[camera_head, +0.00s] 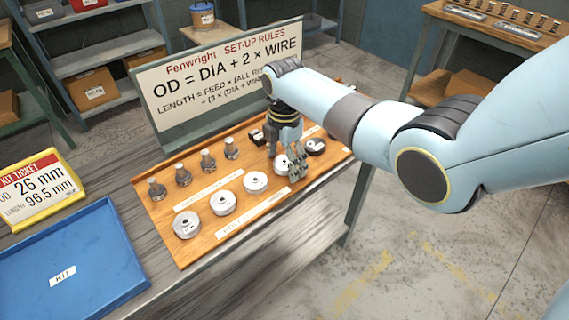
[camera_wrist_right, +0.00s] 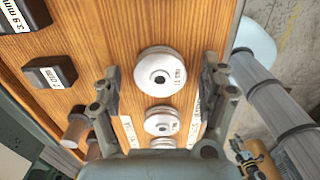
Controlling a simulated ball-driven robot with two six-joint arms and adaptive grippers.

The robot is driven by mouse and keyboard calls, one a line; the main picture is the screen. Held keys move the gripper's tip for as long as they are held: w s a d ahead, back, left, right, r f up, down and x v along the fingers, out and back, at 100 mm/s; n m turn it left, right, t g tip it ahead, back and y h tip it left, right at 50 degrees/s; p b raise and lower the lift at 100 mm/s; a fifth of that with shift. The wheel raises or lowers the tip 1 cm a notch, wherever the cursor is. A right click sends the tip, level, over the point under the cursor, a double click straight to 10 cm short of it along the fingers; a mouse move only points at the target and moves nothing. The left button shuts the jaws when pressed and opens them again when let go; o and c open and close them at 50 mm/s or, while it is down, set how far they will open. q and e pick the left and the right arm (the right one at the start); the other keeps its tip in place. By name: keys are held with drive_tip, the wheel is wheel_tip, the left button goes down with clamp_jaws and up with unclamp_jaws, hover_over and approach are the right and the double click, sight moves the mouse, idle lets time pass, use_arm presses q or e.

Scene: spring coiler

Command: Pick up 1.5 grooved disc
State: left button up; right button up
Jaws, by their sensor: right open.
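Several pale grooved discs stand in a row along the wooden board in the head view: one at the near left (camera_head: 186,225), then one (camera_head: 223,203) and another (camera_head: 255,181). In the right wrist view, a white disc (camera_wrist_right: 161,71) with a dark centre hole lies between the open fingers of my right gripper (camera_wrist_right: 161,80), with a gap on each side. Its small label is hard to read. A second disc (camera_wrist_right: 162,121) sits below it in that view.
The wooden board (camera_head: 160,236) also carries several metal pegs (camera_head: 183,175) and dark labelled blocks (camera_head: 316,146). A sign panel (camera_head: 205,85) stands behind it. A blue kit tray (camera_head: 70,250) and a yellow kit ticket (camera_head: 40,190) are at left. The blue tray is empty.

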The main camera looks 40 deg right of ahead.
drive_tip(key=shift+c, duration=0.2)
drive_tip(key=c, duration=1.4)
drive_tip(key=shift+c, duration=0.5)
drive_tip(key=shift+r, duration=0.15)
